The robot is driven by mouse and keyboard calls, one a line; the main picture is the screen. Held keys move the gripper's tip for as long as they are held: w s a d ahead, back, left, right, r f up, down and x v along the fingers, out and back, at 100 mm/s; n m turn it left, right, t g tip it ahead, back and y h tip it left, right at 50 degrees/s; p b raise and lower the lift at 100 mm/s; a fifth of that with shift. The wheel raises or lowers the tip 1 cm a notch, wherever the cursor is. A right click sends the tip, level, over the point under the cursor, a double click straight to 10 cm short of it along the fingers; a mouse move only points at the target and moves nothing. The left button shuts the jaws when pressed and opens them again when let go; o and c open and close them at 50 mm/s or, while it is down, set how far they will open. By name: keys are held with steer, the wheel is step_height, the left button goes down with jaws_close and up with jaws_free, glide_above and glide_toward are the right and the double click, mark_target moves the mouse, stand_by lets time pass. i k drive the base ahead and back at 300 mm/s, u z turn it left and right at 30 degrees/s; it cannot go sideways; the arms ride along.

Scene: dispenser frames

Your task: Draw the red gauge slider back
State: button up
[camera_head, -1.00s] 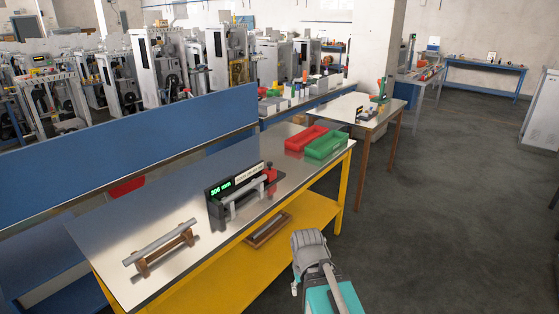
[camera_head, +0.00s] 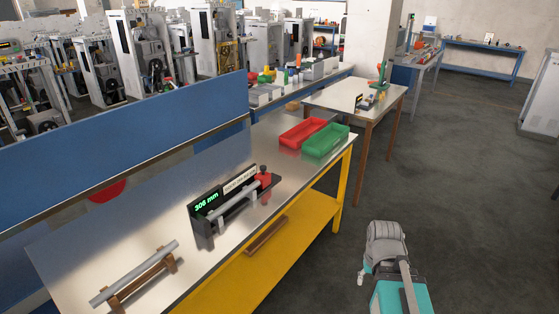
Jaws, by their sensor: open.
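A length gauge (camera_head: 204,215) stands on the metal bench top, with a black back and a lit green "306 mm" display. The red gauge slider (camera_head: 264,179) is at its right end, with a knob on top. A grey bar (camera_head: 233,202) lies along the gauge, its right end close to the slider; I cannot tell whether they touch. Part of my own arm, grey and teal, shows at the lower right, in front of the bench and clear of the gauge. My gripper's fingers cannot be made out.
A grey bar (camera_head: 135,272) rests on a wooden stand at the bench's near left. Red (camera_head: 302,132) and green (camera_head: 326,140) trays sit at its far right. A blue panel (camera_head: 110,138) runs behind. The floor at right is open.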

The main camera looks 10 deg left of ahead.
mark_target(264, 177)
steer(key=u, duration=0.15)
steer(key=i, duration=0.95)
steer(key=u, duration=0.75)
